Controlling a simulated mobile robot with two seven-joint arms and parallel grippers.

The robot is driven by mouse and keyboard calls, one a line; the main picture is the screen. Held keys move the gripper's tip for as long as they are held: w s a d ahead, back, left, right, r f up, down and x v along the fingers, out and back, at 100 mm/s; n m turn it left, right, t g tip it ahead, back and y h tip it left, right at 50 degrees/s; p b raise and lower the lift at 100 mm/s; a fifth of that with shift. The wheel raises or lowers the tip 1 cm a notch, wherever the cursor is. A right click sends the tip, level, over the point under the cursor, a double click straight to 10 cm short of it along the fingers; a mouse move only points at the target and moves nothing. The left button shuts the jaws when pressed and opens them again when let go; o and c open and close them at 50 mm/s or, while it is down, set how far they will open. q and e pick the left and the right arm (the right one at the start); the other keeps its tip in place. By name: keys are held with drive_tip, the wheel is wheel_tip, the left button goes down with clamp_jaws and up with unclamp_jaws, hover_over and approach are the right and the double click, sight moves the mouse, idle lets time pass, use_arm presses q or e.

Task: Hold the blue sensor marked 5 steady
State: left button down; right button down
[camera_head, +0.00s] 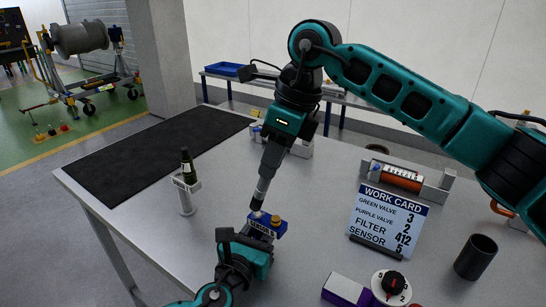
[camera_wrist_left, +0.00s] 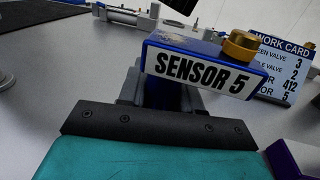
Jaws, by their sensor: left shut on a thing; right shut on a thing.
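The blue sensor (camera_head: 266,224), with a white "SENSOR 5" label and a brass cap, sits in my left gripper (camera_head: 247,238). The left wrist view shows the sensor (camera_wrist_left: 205,67) close up, label facing the camera, with the grey fingers of my left gripper (camera_wrist_left: 160,90) shut on its lower part. My right gripper (camera_head: 272,152) comes down from above, shut on what looks like a slim grey tool (camera_head: 262,185) pointing down. The right gripper is not in the left wrist view.
A work card (camera_head: 388,222) stands right of the sensor. A purple box (camera_head: 346,291), a dial (camera_head: 391,287) and a dark cup (camera_head: 475,257) are at the front right. A bottle in a holder (camera_head: 187,196) stands left, near a black mat (camera_head: 150,158).

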drive_tip(key=shift+f, duration=0.65)
idle(0.6)
drive_tip(key=shift+w+d, duration=0.25)
drive_tip(key=shift+w, duration=0.05)
idle(0.4)
drive_tip(key=shift+s+a, duration=0.5)
drive_tip(key=shift+s, duration=0.15)
drive_tip(key=shift+d, duration=0.6)
